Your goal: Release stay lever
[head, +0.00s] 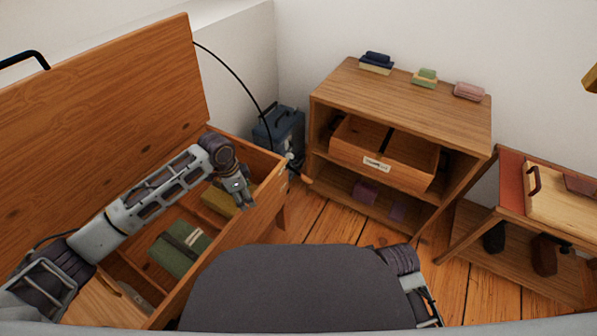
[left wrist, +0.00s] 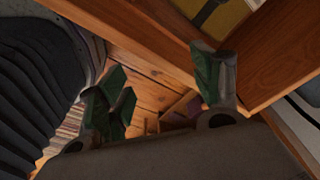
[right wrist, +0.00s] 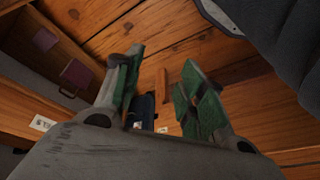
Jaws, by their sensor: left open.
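The stay lever (head: 299,173) appears as a small grey fitting with an orange-brown end, just outside the right end of the open wooden chest (head: 262,198). A thin black curved stay (head: 240,82) runs down toward it from the raised lid (head: 110,100). My left gripper (head: 243,202) hangs over the chest's right part, left of the lever and apart from it. In the left wrist view its green-padded fingers (left wrist: 162,68) are spread and empty; the lever is not clear there. My right gripper (right wrist: 163,60) is open and empty above the floor.
The chest holds a green bundle (head: 180,248) and a yellow one (head: 220,200). A blue box (head: 280,130) stands behind the lever. A wooden shelf unit (head: 400,98) with a drawer and a low bench (head: 510,200) stand right. Floor (head: 340,228) between chest and shelf is clear.

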